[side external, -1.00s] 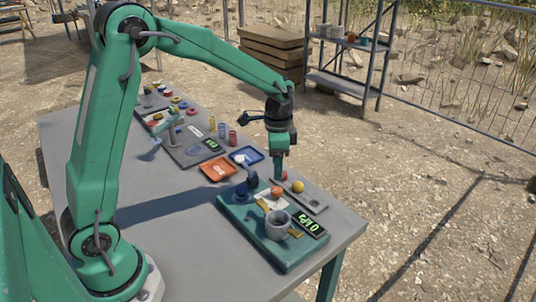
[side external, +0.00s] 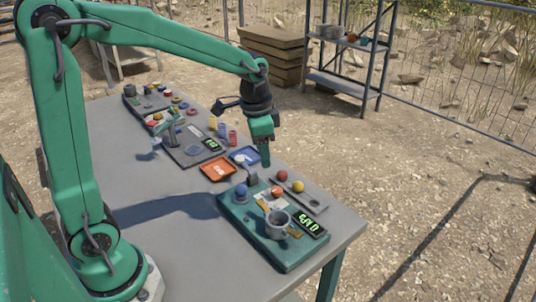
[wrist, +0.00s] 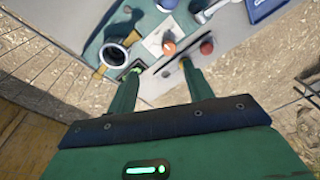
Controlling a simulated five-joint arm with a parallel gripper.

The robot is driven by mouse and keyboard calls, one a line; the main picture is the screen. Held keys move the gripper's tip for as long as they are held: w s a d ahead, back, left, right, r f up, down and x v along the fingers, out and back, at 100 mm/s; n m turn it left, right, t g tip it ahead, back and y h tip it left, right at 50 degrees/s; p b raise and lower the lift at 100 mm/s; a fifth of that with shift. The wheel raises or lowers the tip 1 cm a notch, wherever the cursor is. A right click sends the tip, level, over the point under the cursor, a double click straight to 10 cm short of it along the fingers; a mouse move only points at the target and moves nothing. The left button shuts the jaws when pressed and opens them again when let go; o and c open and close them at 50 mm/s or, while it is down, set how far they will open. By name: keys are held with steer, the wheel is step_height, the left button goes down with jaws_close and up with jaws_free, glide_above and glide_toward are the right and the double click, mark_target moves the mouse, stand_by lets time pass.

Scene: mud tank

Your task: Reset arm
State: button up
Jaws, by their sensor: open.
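My gripper (side external: 265,158) hangs pointing down above the far end of the teal board and is empty. In the wrist view its two fingers (wrist: 160,68) stand apart with nothing between them. A red ball (side external: 282,175) and a yellow ball (side external: 298,187) sit on the grey strip tray (side external: 315,204) to the right of the fingers. The red ball also shows in the wrist view (wrist: 206,47), beyond the right fingertip. My arm is bent and reaches out over the table.
Orange (side external: 217,169) and blue (side external: 245,156) trays lie behind. The table's left side (side external: 150,215) is clear. A metal shelf (side external: 345,85) stands beyond.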

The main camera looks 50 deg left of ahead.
steer(key=s+r+n+t, duration=0.2)
steer(key=s, duration=0.6)
steer(key=s+r+n+t, duration=0.2)
steer(key=s+r+n, duration=0.1)
steer(key=s, duration=0.5)
steer(key=shift+s+d+r+n, duration=0.3)
steer(key=shift+s+d+r, duration=0.05)
steer(key=shift+s, duration=0.05)
